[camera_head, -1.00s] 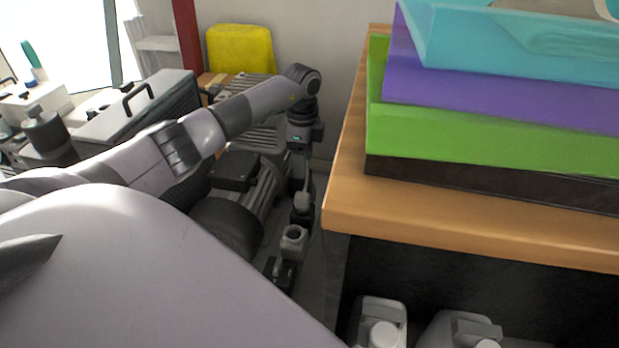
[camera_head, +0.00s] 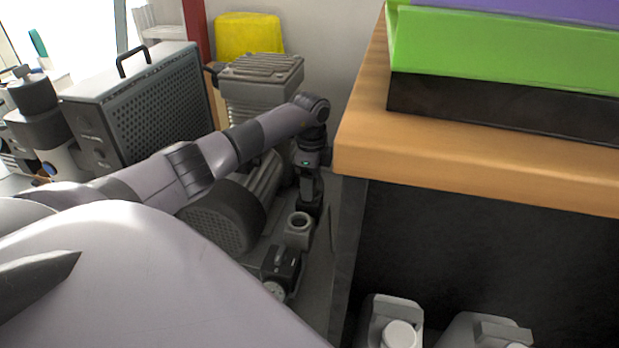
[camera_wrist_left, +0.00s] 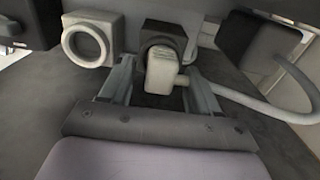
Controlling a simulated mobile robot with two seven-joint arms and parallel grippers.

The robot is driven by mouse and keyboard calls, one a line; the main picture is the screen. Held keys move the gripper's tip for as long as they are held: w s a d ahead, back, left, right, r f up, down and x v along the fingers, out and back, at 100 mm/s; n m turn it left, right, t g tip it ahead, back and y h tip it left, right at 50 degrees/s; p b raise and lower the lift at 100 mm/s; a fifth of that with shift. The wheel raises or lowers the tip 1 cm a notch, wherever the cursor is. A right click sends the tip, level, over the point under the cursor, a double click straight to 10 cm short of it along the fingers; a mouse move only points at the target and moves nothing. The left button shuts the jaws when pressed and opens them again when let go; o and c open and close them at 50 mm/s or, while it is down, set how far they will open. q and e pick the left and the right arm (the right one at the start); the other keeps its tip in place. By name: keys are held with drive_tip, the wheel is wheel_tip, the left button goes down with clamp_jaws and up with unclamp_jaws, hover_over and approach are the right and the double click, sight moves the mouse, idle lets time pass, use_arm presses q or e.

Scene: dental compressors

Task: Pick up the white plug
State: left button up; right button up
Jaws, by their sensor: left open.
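The white plug (camera_wrist_left: 162,70) shows in the left wrist view as an off-white angled plug, seated against a dark round socket. A pale cable (camera_wrist_left: 245,104) runs from it to the right. My left gripper (camera_wrist_left: 159,66) is open, with one finger on each side of the plug; I cannot tell whether they touch it. In the head view my left gripper (camera_head: 309,192) points down beside the compressor, and I cannot make out the plug there. My right gripper is not in view.
An empty grey square socket with a round hole (camera_head: 299,226) sits close to the gripper and also shows in the wrist view (camera_wrist_left: 88,44). A compressor motor (camera_head: 225,215) stands at left. A wooden bench (camera_head: 450,160) edges the right. White jugs (camera_head: 392,325) stand below it.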

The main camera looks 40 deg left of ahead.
use_arm(q)
drive_tip(key=shift+f, duration=0.35)
drive_tip(key=c, duration=1.1)
drive_tip(key=shift+o, duration=0.2)
drive_tip(key=shift+r, duration=0.1)
